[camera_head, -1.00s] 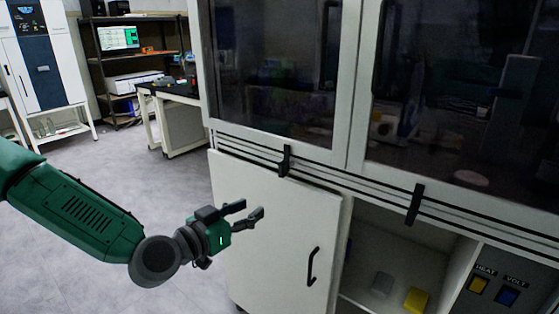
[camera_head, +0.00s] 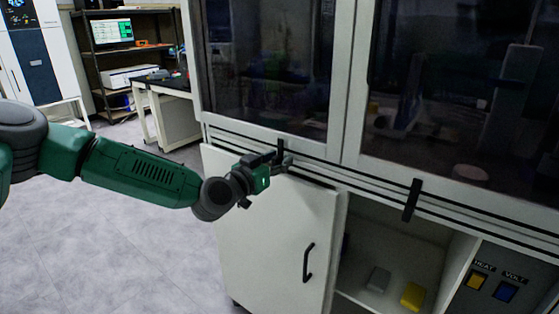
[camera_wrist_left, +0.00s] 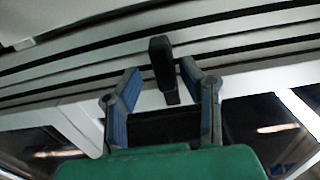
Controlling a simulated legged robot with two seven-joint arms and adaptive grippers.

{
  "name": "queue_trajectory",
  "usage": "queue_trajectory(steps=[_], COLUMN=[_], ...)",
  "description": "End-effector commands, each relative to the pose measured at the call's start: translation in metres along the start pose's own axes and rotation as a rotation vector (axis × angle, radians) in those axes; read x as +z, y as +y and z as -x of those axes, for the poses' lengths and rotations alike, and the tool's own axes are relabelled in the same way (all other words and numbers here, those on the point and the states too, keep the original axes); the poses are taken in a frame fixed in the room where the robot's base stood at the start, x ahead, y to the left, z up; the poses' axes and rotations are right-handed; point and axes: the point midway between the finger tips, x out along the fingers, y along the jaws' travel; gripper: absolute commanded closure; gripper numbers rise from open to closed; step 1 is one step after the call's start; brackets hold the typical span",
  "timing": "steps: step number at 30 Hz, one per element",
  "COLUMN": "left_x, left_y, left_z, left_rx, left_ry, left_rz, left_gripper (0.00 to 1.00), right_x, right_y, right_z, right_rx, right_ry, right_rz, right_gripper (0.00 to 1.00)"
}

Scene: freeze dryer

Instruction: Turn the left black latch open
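The left black latch (camera_head: 281,150) sits on the white rail below the cabinet's glass doors, hanging vertically. In the left wrist view the latch (camera_wrist_left: 161,64) lies between the fingertips, with one finger on each side. My left gripper (camera_head: 279,161) is at the latch, its fingers open; small gaps show between the fingers and the latch in the wrist view. The fingers partly cover the latch in the head view. A second black latch (camera_head: 412,200) hangs farther right on the same rail. My right gripper is not in view.
A white lower door (camera_head: 275,235) with a black handle (camera_head: 308,262) stands below the gripper. To its right is an open compartment with a yellow block (camera_head: 412,295) and a grey block (camera_head: 378,279). Floor (camera_head: 120,245) at the left is free.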

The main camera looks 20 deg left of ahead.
Motion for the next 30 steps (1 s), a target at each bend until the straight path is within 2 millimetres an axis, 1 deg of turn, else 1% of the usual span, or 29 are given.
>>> queue_trajectory(steps=[9,10,11,12,13,23,30], left_x=[0.0004,0.0003,0.0002,0.0,-0.0001,-0.002,-0.0049], left_y=[-0.0001,0.0002,0.0007,0.0015,0.0019,0.0006,0.0023], left_z=[-0.0036,-0.0037,-0.0039,-0.0042,-0.0043,-0.0049,-0.0055], left_rx=[-0.001,-0.001,-0.001,-0.001,-0.001,0.0,-0.001], left_ry=[-0.001,-0.001,-0.001,-0.002,-0.002,0.003,0.005], left_rz=[0.0,0.0,0.0,-0.001,-0.001,-0.014,-0.111], left_gripper=[0.66,0.69,0.8,0.94,1.0,1.0,1.0], right_x=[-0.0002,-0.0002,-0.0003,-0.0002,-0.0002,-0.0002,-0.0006], right_y=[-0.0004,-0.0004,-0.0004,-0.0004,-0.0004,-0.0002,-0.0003], right_z=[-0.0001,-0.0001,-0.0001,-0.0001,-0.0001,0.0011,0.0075], right_rx=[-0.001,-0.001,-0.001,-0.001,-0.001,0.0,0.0], right_ry=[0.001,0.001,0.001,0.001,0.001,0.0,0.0], right_rz=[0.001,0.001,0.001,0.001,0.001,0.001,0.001], right_gripper=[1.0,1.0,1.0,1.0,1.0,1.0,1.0])
